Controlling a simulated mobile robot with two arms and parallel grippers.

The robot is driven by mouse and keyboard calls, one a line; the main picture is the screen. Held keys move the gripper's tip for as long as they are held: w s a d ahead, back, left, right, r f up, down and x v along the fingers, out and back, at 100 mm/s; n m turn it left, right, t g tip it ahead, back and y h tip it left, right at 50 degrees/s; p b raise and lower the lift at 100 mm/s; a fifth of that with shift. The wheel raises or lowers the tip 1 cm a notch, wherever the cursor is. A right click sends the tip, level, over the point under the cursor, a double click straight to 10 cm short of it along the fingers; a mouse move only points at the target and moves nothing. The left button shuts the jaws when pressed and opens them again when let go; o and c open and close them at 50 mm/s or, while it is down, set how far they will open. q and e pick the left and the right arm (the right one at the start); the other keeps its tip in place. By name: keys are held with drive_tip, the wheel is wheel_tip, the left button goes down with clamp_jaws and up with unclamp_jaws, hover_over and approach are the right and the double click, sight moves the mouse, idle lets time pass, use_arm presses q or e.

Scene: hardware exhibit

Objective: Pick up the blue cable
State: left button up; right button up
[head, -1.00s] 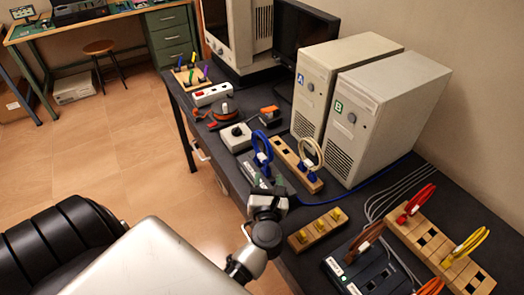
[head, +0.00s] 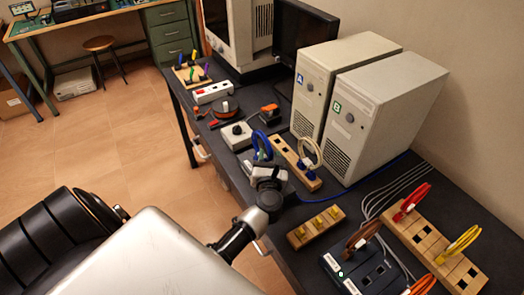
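The blue cable (head: 258,134) is a coiled loop standing on the dark table, left of a wooden block (head: 283,153). Only its upper part shows in the head view; its lower part is hidden by my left gripper (head: 268,170). The gripper is over the near side of the cable's base, seen from behind. Its fingers are mostly hidden, so I cannot tell whether they are open or touch the cable. My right gripper is not in view.
A beige cable (head: 311,148) with blue plugs stands close on the right. Two computer towers (head: 381,115) stand behind. A wooden block with yellow plugs (head: 316,228) lies in front; red (head: 414,197) and yellow (head: 465,240) cables stand at right. A white box with a knob (head: 236,135) is at left.

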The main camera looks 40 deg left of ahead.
use_arm(q)
clamp_jaws()
